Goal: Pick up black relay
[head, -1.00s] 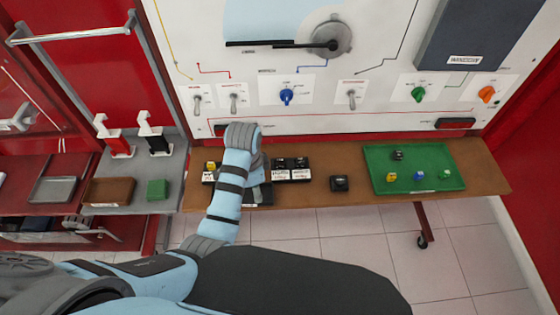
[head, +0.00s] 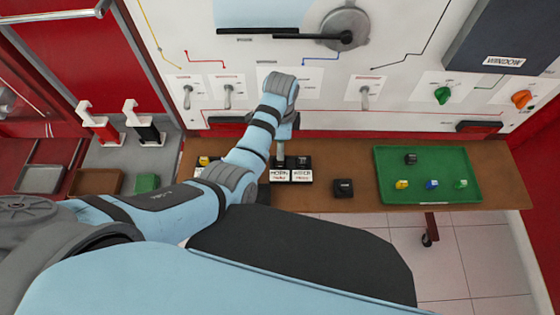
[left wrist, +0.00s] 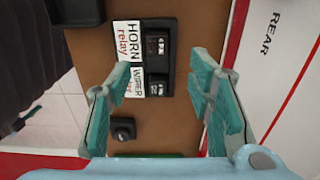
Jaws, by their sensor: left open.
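Two black relays sit side by side in black sockets with white cards on the brown shelf: the horn relay (left wrist: 155,46) and the wiper relay (left wrist: 157,83). In the head view the wiper relay (head: 303,162) shows, and my left arm partly covers the horn relay. A loose black block (head: 343,188) lies on the shelf to their right; it also shows in the left wrist view (left wrist: 123,128). Another black block (head: 410,158) is in the green tray (head: 463,160). My left gripper (left wrist: 160,64) is open and empty, above the two relays with fingers either side. My right gripper is out of view.
The upright panel with switches (head: 366,97) stands close behind the shelf (head: 360,160). The tray also holds small yellow, blue and green blocks. A yellow block (head: 204,161) is left of my arm. The shelf around the loose block is clear.

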